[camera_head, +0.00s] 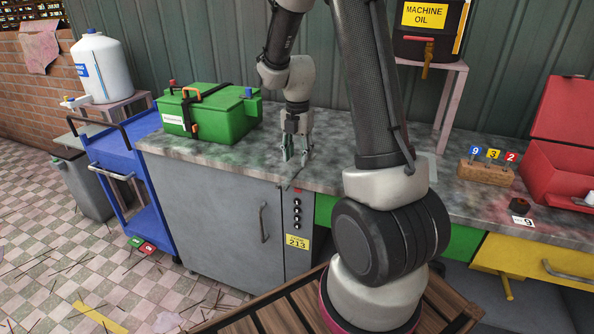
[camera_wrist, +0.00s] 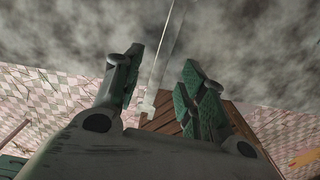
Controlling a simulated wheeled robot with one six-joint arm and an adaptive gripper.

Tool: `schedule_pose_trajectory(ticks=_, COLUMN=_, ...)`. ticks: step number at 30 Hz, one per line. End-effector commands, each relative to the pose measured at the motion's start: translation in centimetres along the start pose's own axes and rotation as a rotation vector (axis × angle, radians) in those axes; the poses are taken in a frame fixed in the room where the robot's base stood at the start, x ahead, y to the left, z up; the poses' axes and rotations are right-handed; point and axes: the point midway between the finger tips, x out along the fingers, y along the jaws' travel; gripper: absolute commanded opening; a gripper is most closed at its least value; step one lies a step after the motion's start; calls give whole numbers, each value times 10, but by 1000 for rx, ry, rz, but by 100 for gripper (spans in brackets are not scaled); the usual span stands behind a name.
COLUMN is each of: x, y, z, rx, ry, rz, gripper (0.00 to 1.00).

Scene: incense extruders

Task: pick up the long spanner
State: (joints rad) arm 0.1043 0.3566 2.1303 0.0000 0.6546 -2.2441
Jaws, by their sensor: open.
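The long spanner (camera_wrist: 164,52) is a thin, straight, pale metal bar in the wrist view. It runs from the top edge down between my gripper's fingers, and its near end shows past the counter's edge. In the head view it is a thin dark sliver (camera_head: 294,180) near the front edge of the stone-topped counter (camera_head: 340,150). My gripper (camera_head: 295,158) points down just above the counter there. In the wrist view its two green-padded fingers (camera_wrist: 163,62) are open, one on each side of the spanner, with a gap on both sides.
A green toolbox (camera_head: 225,122) stands on the counter left of my gripper. A wooden block with numbered tags (camera_head: 486,173) and a red box (camera_head: 560,172) are at the right. A blue cart (camera_head: 125,160) stands left of the counter. The counter around my gripper is mostly clear.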

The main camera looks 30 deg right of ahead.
Motion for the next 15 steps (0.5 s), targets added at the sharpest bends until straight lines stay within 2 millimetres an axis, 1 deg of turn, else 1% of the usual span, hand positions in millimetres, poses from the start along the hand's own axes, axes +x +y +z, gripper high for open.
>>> schedule_pose_trajectory(ticks=1, x=9, y=-1, z=-1, rx=0, ry=3, rz=-3, gripper=41)
schedule_pose_trajectory(ticks=3, x=20, y=-1, z=-1, rx=1, ry=2, rz=-3, gripper=41)
schedule_pose_trajectory(ticks=6, x=31, y=-1, z=-1, rx=1, ry=2, rz=-2, gripper=41)
schedule_pose_trajectory(ticks=9, x=34, y=-1, z=-1, rx=1, ry=0, rz=0, gripper=41)
schedule_pose_trajectory(ticks=14, x=34, y=-1, z=-1, rx=2, ry=0, rz=0, gripper=41)
schedule_pose_trajectory(ticks=15, x=34, y=-1, z=-1, rx=2, ry=0, rz=0, gripper=36)
